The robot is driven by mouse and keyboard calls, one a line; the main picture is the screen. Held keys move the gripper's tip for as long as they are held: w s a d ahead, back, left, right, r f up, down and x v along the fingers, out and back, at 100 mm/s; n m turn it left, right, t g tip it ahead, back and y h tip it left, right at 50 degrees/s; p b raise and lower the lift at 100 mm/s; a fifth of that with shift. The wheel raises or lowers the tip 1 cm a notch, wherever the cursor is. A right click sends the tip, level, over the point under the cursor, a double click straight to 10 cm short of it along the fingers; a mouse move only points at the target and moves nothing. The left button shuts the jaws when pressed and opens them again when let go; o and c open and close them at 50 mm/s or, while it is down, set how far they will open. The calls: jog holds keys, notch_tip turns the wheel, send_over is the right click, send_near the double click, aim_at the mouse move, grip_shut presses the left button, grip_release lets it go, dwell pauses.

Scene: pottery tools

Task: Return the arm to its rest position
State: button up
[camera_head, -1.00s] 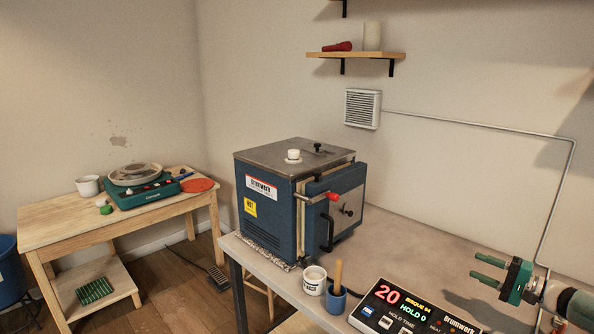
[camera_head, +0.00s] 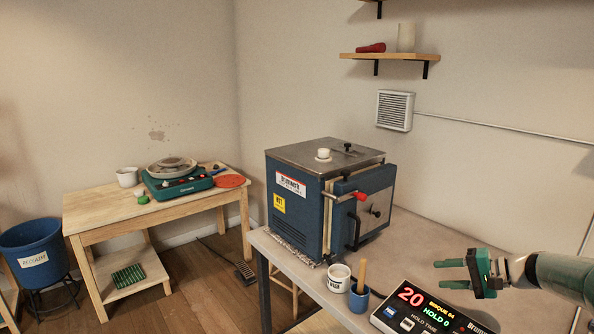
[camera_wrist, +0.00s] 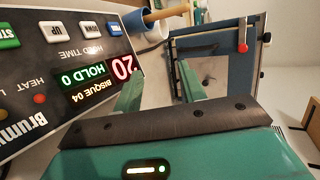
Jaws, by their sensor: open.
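My gripper (camera_head: 452,273) is open and empty, with its two green fingers pointing left above the bench at the right of the head view. It is right of the kiln and above the controller. My arm comes in from the right edge. In the wrist view the fingers of my gripper (camera_wrist: 160,92) are apart with nothing between them. The blue kiln (camera_head: 293,220) stands on the bench with its door at the front right; it also shows in the wrist view (camera_wrist: 225,50). The controller (camera_head: 425,312) reads 20, BISQUE 04 and HOLD 0.
A white cup (camera_head: 339,279) and a blue cup (camera_head: 359,300) with a wooden handle stand by the controller on the grey bench (camera_head: 425,240). A wooden table (camera_head: 95,212) with a pottery wheel (camera_head: 178,182) and a blue bucket (camera_head: 35,250) are at left. A shelf (camera_head: 390,57) is above.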

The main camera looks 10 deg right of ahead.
jog(key=s+a+r+n+g+h, duration=0.2)
jog(key=s+a+g+h, duration=0.1)
jog(key=a, duration=0.8)
jog(key=s+a+r+n+g+h, duration=0.1)
jog(key=s+a+n+g+h, duration=0.2)
jog(key=a, duration=0.8)
jog(key=s+a+r+n+t+h, duration=0.1)
jog(key=s+a, duration=0.3)
jog(key=s, duration=0.5)
jog(key=s+a+r+n+t+h, duration=0.1)
jog(key=s+a+n+t+h, duration=0.1)
jog(key=s+a, duration=0.3)
jog(key=s+n, duration=0.1)
jog(key=s, duration=0.3)
jog(key=shift+s+r+h, duration=0.3)
jog(key=shift+s+r, duration=0.1)
jog(key=shift+d, duration=0.1)
